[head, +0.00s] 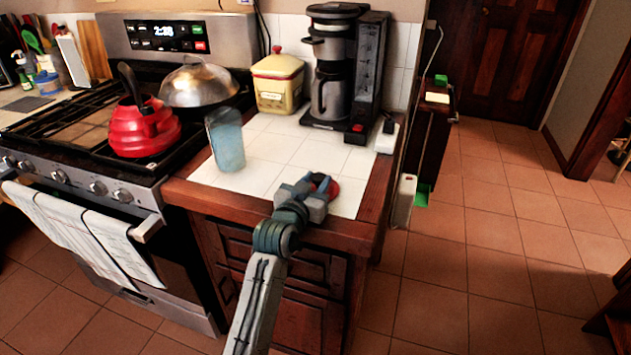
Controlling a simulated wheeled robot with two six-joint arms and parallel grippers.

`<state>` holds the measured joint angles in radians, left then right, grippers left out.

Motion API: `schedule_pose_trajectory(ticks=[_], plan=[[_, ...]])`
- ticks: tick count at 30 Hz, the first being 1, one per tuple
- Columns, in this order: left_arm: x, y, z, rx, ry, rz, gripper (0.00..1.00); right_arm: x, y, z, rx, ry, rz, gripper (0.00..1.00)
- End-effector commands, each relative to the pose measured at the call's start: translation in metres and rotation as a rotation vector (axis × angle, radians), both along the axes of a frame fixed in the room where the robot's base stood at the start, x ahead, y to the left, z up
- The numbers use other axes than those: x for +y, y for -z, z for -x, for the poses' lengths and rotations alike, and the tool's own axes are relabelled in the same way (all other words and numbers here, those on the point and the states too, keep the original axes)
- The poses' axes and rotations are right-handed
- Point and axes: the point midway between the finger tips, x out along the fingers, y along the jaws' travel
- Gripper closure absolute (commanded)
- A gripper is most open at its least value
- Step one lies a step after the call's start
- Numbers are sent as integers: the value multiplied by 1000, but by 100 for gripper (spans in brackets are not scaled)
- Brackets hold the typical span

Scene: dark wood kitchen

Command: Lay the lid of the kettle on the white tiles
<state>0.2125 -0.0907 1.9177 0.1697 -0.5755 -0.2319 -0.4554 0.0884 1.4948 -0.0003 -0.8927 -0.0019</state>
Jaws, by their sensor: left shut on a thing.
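The red kettle (143,130) stands on the stove at the left, with its dark handle sticking up. The white tiles (285,148) cover the counter right of the stove. My left gripper (324,183) is over the front right part of the tiles, shut on the kettle's red lid (335,190). Most of the lid is hidden behind the gripper. I cannot tell whether the lid touches the tiles. My right gripper is not in view.
A bluish glass (226,140) stands at the tiles' left edge. A yellow canister (278,88) and a coffee maker (338,75) stand at the back. A pan with a domed lid (198,86) is on the stove. The middle of the tiles is clear.

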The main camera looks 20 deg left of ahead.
Motion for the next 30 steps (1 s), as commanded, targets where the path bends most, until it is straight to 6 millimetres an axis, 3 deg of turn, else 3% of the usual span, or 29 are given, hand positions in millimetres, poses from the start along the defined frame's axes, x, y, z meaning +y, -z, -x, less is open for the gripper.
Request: schedule_pose_trajectory(ticks=[8,9,12,23,30], plan=[[0,2,0,-1,0,0,91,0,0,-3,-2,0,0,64],[0,2,0,0,0,0,66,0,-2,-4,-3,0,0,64],[0,2,0,-1,0,0,46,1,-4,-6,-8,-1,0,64],[0,-2,1,-2,0,0,46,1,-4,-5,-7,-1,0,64],[5,1,42,-1,0,0,46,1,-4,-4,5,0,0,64]])
